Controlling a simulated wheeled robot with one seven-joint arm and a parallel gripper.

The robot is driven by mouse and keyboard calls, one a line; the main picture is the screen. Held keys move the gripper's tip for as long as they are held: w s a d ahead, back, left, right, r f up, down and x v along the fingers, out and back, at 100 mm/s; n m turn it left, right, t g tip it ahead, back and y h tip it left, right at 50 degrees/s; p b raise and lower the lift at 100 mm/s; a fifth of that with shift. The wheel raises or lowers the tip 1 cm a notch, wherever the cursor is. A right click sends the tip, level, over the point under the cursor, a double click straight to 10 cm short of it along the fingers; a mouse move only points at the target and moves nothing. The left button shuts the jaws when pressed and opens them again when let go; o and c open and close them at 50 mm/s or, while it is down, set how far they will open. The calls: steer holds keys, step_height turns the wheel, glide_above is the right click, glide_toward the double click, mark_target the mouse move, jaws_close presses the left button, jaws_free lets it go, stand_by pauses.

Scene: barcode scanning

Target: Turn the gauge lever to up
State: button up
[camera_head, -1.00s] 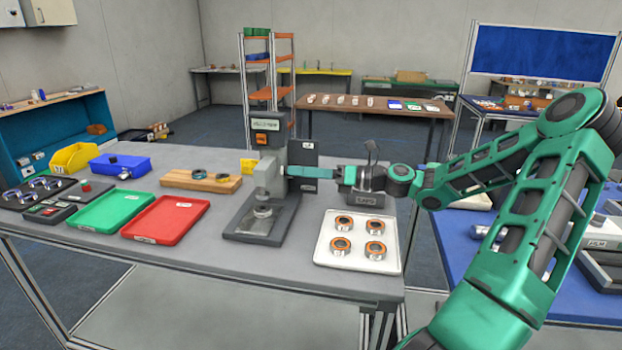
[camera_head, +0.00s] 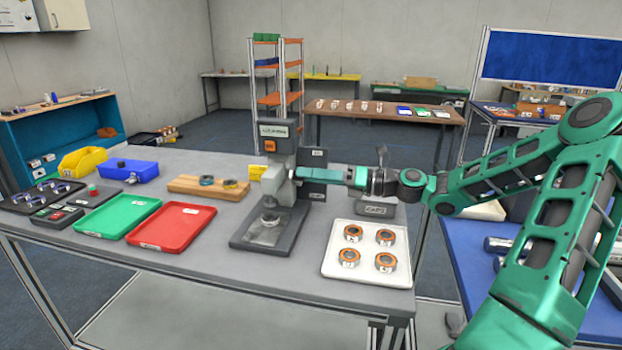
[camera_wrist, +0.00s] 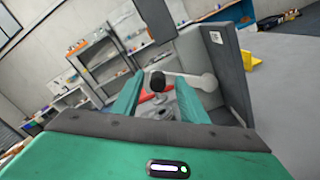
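The gauge (camera_head: 280,190) stands on the bench in the head view, a grey column on a dark base with a display box on top. Its lever (camera_wrist: 185,80) shows in the wrist view as a pale arm with a dark round knob, lying roughly level in that tilted picture. My gripper (camera_wrist: 158,95) is open; its two green fingers lie either side of the knob in the picture. I cannot tell whether they touch it. In the head view my gripper (camera_head: 298,173) is beside the gauge's upper part and hides the lever.
A dark upright plate with a label (camera_head: 318,158) stands close behind my gripper. A white tray (camera_head: 330,262) with several orange-topped rings lies to the right of the gauge. A red tray (camera_head: 150,238) and a green tray (camera_head: 100,228) lie to the left.

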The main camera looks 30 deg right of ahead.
steer(key=v, duration=1)
steer(key=shift+d, duration=0.35)
steer(key=shift+s+f, duration=0.1)
steer(key=shift+s, duration=0.05)
